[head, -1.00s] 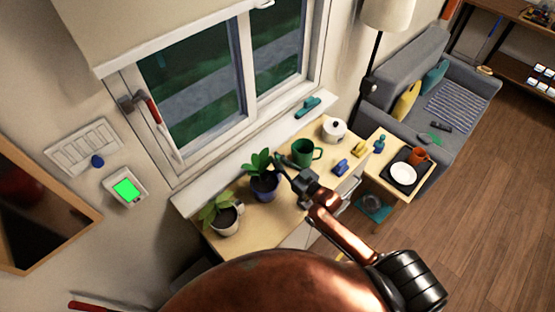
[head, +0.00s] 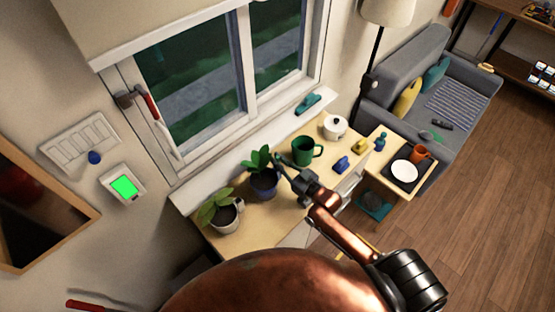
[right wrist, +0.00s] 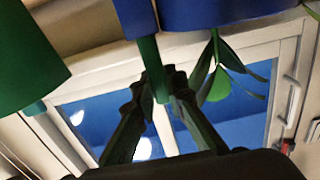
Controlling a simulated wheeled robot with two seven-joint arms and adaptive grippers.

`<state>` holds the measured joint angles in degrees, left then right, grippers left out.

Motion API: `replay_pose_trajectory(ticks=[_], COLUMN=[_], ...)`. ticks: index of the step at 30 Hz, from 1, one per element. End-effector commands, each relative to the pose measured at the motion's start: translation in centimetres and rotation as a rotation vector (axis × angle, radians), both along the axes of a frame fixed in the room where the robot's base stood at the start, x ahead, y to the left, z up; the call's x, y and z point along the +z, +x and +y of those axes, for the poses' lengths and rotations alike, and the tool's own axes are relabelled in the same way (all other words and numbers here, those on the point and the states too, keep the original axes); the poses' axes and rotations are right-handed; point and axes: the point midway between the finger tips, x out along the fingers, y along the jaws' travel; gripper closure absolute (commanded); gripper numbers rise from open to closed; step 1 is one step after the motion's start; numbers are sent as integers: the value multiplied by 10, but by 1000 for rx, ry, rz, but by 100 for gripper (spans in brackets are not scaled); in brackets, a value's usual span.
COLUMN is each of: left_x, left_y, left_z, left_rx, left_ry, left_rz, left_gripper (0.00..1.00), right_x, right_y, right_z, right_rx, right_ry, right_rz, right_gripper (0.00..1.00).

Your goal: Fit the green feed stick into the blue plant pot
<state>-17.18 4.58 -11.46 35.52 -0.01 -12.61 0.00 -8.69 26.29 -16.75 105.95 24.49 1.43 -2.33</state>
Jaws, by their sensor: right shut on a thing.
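The blue plant pot (head: 264,190) stands on the wooden worktop with a leafy plant in it; part of its blue side shows at the top of the right wrist view (right wrist: 230,14). My right gripper (head: 284,168) is just right of the pot and its plant. In the right wrist view, the right gripper (right wrist: 156,90) is shut on the green feed stick (right wrist: 152,65), which runs between the fingers close to the pot. I cannot tell whether the stick touches the pot. The stick is not clear in the head view. My left gripper is not in view.
A white pot with a plant (head: 225,218) stands left of the blue pot. A green mug (head: 303,151) is close behind the right gripper, with a white lidded pot (head: 335,127) beyond. Small blue (head: 341,164) and yellow (head: 360,146) objects lie to the right. The window sill borders the worktop.

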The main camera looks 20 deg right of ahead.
Motion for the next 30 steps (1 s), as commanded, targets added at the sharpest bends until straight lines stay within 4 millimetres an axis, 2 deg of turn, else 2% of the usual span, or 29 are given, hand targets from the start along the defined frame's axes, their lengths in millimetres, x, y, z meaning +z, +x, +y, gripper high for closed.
replay_pose_trajectory(ticks=[30], left_x=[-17], left_y=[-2], left_z=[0], left_rx=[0], left_ry=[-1], left_rz=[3], left_gripper=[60], right_x=[-25], right_y=[0], right_z=[0], right_rx=[0], right_ry=[0], right_rz=[0], right_gripper=[100])
